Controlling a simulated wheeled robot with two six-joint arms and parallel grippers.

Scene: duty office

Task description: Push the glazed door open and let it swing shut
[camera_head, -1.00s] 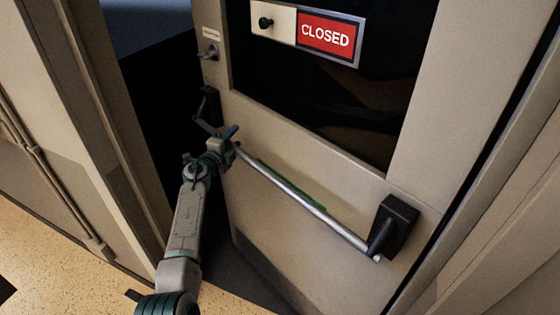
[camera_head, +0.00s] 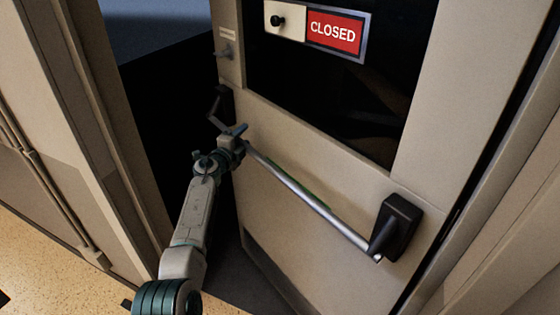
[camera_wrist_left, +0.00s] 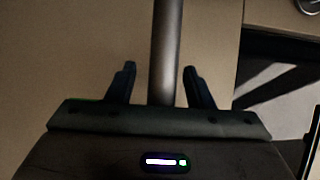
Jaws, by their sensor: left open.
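The glazed door (camera_head: 285,172) is beige with a dark glass pane and stands partly open, its free edge on the left away from the frame. A silver push bar (camera_head: 310,202) slopes across it between two black end mounts. My left gripper (camera_head: 240,131) is at the bar's left end, near the door's free edge. In the left wrist view the open fingers (camera_wrist_left: 159,85) lie on either side of the bar (camera_wrist_left: 166,50); whether they touch it cannot be told. My right gripper is not in view.
A red CLOSED sign (camera_head: 333,33) is on the glass. A small latch knob (camera_head: 226,54) sits on the door's left edge. The door frame (camera_head: 85,120) stands close left of my arm. A dark gap opens between frame and door. Speckled floor (camera_head: 45,262) is clear at lower left.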

